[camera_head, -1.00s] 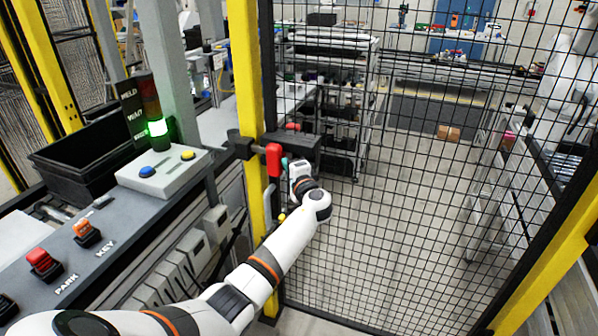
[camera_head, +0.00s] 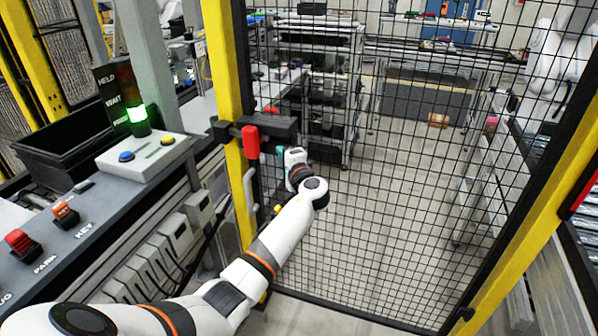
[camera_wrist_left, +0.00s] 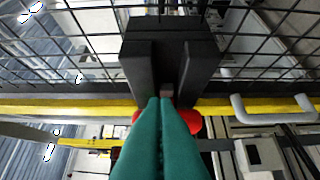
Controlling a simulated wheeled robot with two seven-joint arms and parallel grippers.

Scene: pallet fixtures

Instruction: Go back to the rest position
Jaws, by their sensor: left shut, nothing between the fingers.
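My left gripper (camera_head: 279,153) is at the mesh gate, just right of the red latch handle (camera_head: 251,142) and below the black latch block (camera_head: 272,129). In the left wrist view its two teal fingers (camera_wrist_left: 160,100) are pressed together with nothing between them. Their tips point at the black latch block (camera_wrist_left: 150,50), and part of the red handle (camera_wrist_left: 194,121) shows behind them. In the head view a small gap shows between fingers and handle. My right gripper is not in view.
The yellow gate post (camera_head: 228,110) and wire mesh (camera_head: 400,200) stand close to my arm. A grey control panel (camera_head: 60,240) with switches, a white button box (camera_head: 145,155) and a black bin (camera_head: 60,150) are at left. A grey handle (camera_wrist_left: 270,108) is near the wrist.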

